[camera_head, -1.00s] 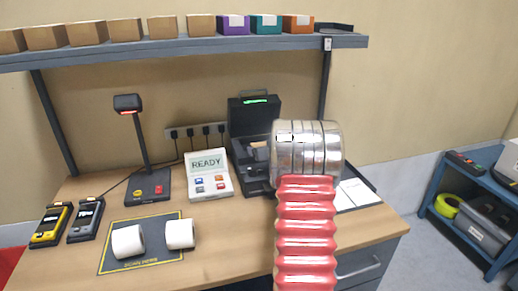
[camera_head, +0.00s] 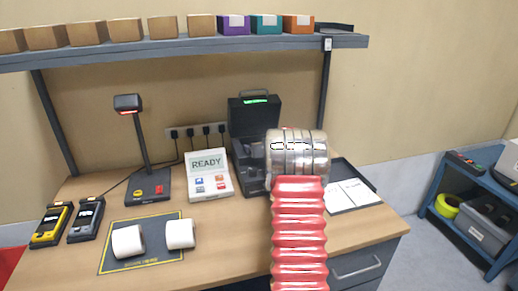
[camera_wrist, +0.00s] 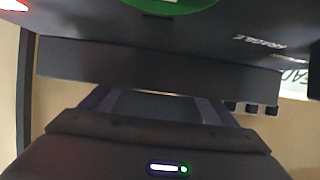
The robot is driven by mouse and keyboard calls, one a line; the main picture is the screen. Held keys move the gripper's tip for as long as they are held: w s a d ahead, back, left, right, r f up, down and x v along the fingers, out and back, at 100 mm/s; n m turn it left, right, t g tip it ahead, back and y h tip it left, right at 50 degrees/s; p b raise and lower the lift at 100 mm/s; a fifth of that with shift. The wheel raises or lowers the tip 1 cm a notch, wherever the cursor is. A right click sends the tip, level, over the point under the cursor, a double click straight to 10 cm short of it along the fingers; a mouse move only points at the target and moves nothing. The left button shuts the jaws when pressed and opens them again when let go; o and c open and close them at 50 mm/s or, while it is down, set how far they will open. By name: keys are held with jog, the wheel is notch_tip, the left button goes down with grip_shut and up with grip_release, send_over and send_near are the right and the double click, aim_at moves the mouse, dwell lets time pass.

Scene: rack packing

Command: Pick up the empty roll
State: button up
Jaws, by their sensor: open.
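I cannot make out an empty roll in either view. Two white rolls (camera_head: 129,242) (camera_head: 180,234) lie on the dark yellow-edged mat (camera_head: 150,262). The black case-like device (camera_head: 241,122) stands with its lid raised at the back of the bench. My silver wrist hides part of its inside in the head view. My gripper (camera_wrist: 155,97) shows in the wrist view with its two fingers apart and nothing visible between them. Dark panels of the device fill the space beyond and above the fingers.
The READY display unit (camera_head: 208,176) stands left of the device. A scanner stand (camera_head: 148,185) and two handheld units (camera_head: 50,226) (camera_head: 87,220) stand farther left. White papers (camera_head: 352,196) lie right. A shelf (camera_head: 190,45) with several boxes hangs above. The front middle bench is clear.

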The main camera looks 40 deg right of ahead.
jog(key=c, duration=1.1)
jog(key=shift+r, duration=5)
